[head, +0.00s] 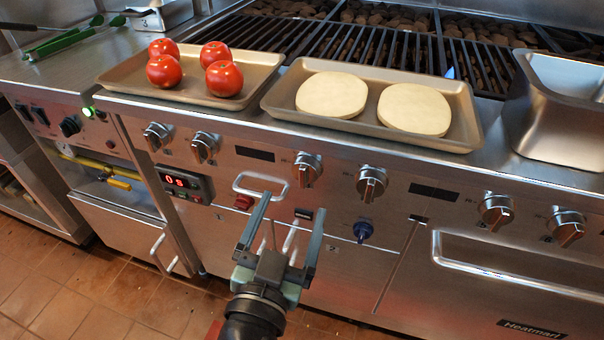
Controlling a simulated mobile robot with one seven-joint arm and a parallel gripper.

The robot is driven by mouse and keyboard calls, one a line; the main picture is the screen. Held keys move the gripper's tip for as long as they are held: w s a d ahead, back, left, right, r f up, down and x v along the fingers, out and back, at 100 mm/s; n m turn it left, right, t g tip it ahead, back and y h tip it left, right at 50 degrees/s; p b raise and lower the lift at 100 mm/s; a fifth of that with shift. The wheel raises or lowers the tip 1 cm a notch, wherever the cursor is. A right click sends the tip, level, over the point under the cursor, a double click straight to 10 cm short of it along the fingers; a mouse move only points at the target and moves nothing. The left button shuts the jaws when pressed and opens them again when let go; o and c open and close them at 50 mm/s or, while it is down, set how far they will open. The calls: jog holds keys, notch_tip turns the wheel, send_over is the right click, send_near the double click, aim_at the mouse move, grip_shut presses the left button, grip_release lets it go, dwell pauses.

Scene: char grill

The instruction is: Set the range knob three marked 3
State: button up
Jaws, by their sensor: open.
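My gripper (290,210) is open and empty, with its two fingers pointing up toward the steel front panel. A row of silver knobs runs along the panel. From left to right they include one (158,136), one (205,147), one (307,169), one (372,184), one (496,210) and one (567,228). The third silver knob in this row lies above and slightly right of the fingertips in the picture, apart from them. The markings beside the knobs are too small to read, so I cannot tell which is marked 3.
A red knob (243,202) and a blue knob (362,231) sit lower, beside my fingers. Handles (262,187) and (520,273) stick out. Trays with tomatoes (131,84) and pale discs (279,103) and a steel bin (560,130) stand above. Floor (110,295) is clear at left.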

aim_at(300, 178)
jog(key=x, duration=0.7)
jog(key=shift+w, duration=0.2)
jog(key=shift+c, duration=0.2)
jog(key=c, duration=1.3)
jog(key=shift+n+p, duration=0.35)
jog(key=shift+n, duration=0.05)
jog(key=n+p, duration=0.2)
jog(key=n, duration=0.1)
jog(key=shift+r+n, duration=0.15)
jog(key=shift+n, duration=0.15)
jog(key=shift+a+n+g+p, duration=0.15)
jog(key=shift+n+p, duration=0.3)
jog(key=shift+n, duration=0.55)
jog(key=shift+n+g+p, duration=0.15)
jog(key=shift+n+p, duration=0.25)
jog(key=shift+n, duration=0.6)
